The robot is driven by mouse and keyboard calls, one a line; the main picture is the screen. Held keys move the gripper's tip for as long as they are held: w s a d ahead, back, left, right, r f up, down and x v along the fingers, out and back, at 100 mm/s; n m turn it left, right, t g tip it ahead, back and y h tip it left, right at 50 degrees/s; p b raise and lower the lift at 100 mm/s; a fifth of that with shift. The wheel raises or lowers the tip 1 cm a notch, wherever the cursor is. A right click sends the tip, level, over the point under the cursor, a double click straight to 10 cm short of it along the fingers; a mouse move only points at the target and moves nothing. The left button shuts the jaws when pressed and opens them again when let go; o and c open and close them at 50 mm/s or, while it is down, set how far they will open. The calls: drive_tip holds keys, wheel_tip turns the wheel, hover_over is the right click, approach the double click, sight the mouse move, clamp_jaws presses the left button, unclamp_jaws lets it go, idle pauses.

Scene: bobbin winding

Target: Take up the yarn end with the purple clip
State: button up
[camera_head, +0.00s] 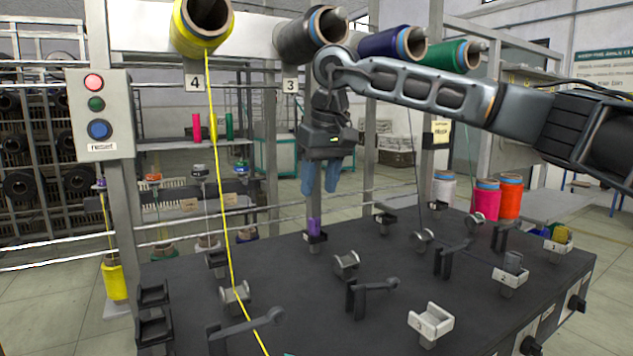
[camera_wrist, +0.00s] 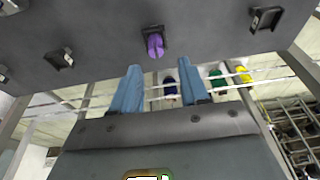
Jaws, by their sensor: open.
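The purple clip (camera_head: 314,228) stands upright in a small dark holder (camera_head: 315,238) at the back edge of the dark table. It also shows in the wrist view (camera_wrist: 155,45), ahead of my fingertips and roughly between their lines. My gripper (camera_head: 321,192) points down above and slightly right of the clip, with blue fingers apart and nothing between them. In the wrist view my gripper (camera_wrist: 158,66) is open and short of the clip. I cannot make out a yarn end at the purple clip.
A yellow yarn (camera_head: 219,170) runs from the yellow cone (camera_head: 203,28) down across the table (camera_head: 300,320). Guides and lever arms (camera_head: 372,286) stand on the table. A yellow clip (camera_head: 561,234) and a grey clip (camera_head: 513,262) sit at the right. A reset button box (camera_head: 101,115) is at left.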

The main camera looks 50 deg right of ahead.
sight(316, 219)
drive_tip(key=shift+d+b+x, duration=0.15)
drive_tip(key=shift+b+x, duration=0.65)
drive_tip(key=shift+x, duration=0.65)
drive_tip(key=shift+d+b+x, duration=0.15)
drive_tip(key=shift+b+x, duration=0.65)
drive_tip(key=shift+x, duration=0.65)
drive_tip(key=shift+d+b+x, duration=0.15)
drive_tip(key=shift+b+x, duration=0.65)
drive_tip(key=shift+x, duration=0.6)
clamp_jaws()
drive_tip(key=shift+r+p, duration=1.65)
drive_tip(key=shift+r, duration=0.7)
drive_tip(key=shift+f, duration=0.1)
